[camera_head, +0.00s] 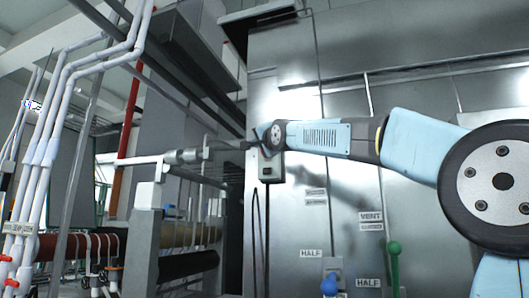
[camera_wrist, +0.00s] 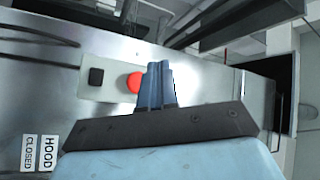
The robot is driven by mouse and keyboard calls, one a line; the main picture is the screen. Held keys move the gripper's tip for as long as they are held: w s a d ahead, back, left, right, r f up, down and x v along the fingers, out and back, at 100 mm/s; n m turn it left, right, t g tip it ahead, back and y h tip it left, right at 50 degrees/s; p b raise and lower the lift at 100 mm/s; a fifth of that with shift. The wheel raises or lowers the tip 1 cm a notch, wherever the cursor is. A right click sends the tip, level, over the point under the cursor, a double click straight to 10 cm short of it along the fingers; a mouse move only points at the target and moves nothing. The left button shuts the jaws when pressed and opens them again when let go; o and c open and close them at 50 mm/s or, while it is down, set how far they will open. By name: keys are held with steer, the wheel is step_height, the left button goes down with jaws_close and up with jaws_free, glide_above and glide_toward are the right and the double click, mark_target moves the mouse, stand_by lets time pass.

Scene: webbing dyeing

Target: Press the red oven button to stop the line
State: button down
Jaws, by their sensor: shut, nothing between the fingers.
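The red button (camera_wrist: 134,82) shows in the wrist view as a round red cap on a pale control plate (camera_wrist: 88,91), beside a black square button (camera_wrist: 96,76). My gripper (camera_wrist: 157,67) is shut and empty. Its blue fingers lie just right of the red button and cover part of its right edge in the picture. I cannot tell whether they touch it. In the head view a small grey control box (camera_head: 271,168) hangs on the steel oven wall (camera_head: 350,220), just below my wrist. The red button cannot be made out there.
Signs reading HOOD and CLOSED (camera_wrist: 39,152) are on the steel panel in the wrist view. White pipes (camera_head: 60,110) and rollers (camera_head: 190,235) are on the left.

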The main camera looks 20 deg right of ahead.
steer(key=w+d, duration=0.3)
steer(key=w, duration=0.2)
steer(key=shift+d, duration=0.35)
stand_by(0.7)
steer(key=shift+w+d, duration=0.65)
steer(key=shift+w, duration=0.2)
stand_by(3.2)
steer(key=shift+s+r, duration=0.1)
steer(key=shift+s, duration=0.05)
steer(key=shift+s+a, duration=0.65)
stand_by(0.4)
steer(key=shift+s+a, duration=0.75)
steer(key=shift+s, duration=0.25)
steer(key=shift+s+a, duration=0.7)
steer(key=shift+s, duration=0.3)
